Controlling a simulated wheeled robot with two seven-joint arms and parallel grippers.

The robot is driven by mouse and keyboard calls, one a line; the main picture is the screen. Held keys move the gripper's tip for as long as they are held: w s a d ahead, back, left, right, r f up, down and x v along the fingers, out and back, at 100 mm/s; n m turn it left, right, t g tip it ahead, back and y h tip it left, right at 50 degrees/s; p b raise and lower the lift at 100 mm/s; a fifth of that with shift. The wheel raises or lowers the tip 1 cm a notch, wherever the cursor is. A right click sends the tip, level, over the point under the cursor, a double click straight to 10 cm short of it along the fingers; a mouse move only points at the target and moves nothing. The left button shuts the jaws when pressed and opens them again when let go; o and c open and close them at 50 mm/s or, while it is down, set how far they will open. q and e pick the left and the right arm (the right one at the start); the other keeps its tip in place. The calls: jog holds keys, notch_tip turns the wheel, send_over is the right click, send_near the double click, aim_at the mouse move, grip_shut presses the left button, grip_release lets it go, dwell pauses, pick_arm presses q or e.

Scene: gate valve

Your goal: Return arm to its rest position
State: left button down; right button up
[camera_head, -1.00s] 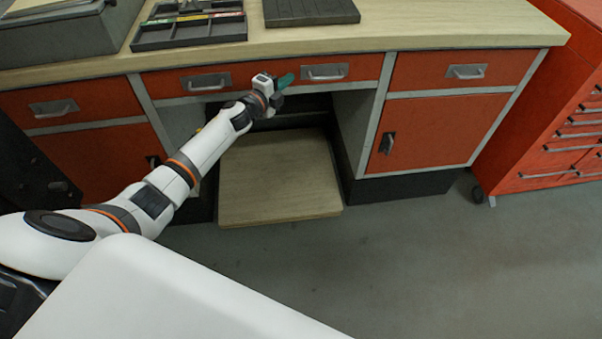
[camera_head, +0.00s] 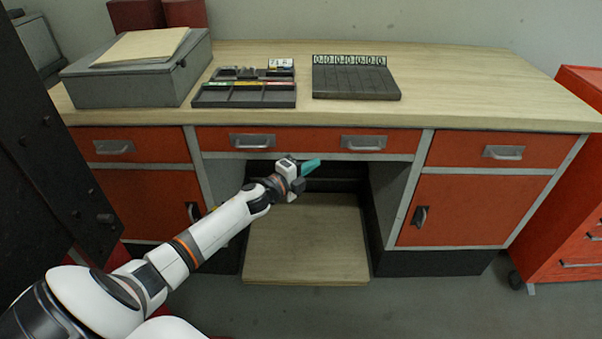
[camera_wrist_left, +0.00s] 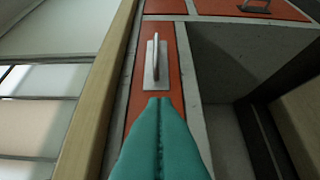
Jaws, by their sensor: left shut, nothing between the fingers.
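My left arm (camera_head: 215,232) reaches in from the lower left in the head view. Its left gripper (camera_head: 311,166), with teal fingers, is in front of the workbench, just below the middle drawers. The teal fingers (camera_wrist_left: 160,140) lie pressed together in the left wrist view, shut with nothing between them. In that view a drawer handle (camera_wrist_left: 155,62) on an orange drawer front appears beyond the fingertips, apart from them. My right gripper is in neither view.
The workbench (camera_head: 480,95) carries a grey box (camera_head: 135,85), a compartment tray (camera_head: 245,93) and a dark slotted board (camera_head: 355,80). A wooden platform (camera_head: 305,245) is under the bench opening. A red cabinet (camera_head: 570,225) stands right. Open floor lies in front.

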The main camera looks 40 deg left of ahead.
pick_arm(q)
jog(key=shift+s+a+r, duration=0.1)
jog(key=shift+s+a, duration=0.05)
jog(key=shift+s, duration=0.85)
jog(key=shift+s+a+r, duration=0.1)
jog(key=shift+s, duration=0.9)
